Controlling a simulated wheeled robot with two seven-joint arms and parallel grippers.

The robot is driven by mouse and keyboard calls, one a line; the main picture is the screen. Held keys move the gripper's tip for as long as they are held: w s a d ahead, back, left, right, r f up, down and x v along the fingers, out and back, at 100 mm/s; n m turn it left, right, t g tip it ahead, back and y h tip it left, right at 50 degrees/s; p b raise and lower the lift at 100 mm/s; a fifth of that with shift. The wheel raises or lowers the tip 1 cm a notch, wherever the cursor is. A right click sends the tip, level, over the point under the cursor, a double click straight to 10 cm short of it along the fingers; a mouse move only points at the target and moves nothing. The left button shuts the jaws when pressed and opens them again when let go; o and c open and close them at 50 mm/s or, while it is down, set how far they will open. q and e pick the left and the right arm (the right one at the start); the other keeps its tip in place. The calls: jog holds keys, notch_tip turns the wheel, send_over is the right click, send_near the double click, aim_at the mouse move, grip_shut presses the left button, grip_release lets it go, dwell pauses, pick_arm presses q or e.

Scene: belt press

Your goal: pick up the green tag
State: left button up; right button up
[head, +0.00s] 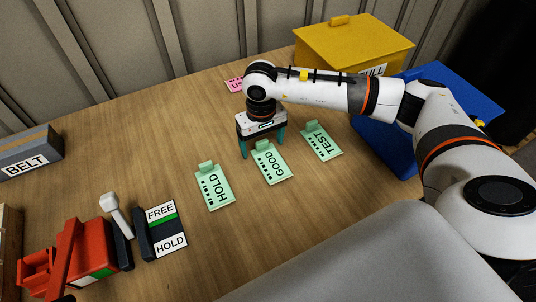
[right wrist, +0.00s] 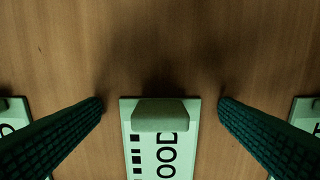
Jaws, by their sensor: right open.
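Three green tags lie flat on the wooden table in the head view: one reading HOLD (head: 214,187), one reading GOOD (head: 272,163) and one reading TEST (head: 322,142). Each has a raised green grip block at its far end. My right gripper (head: 262,147) is open and empty, pointing down at the far end of the GOOD tag. In the right wrist view, the GOOD tag's block (right wrist: 160,114) sits between the two spread fingers, with a gap on each side. Edges of the neighbouring tags show at both sides there. My left gripper is not in view.
A pink tag (head: 235,85) lies behind, partly hidden by my right arm. A yellow box (head: 352,45) and a blue container (head: 385,145) stand at the right. A BELT box (head: 30,155), a red device (head: 82,250) and a FREE/HOLD plate (head: 167,229) are at left.

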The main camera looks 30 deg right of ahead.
jog(key=c, duration=1.1)
jog(key=shift+o, duration=0.2)
notch_tip(320, 180, up, 10)
jog(key=b, duration=0.1)
jog(key=shift+b, duration=0.4)
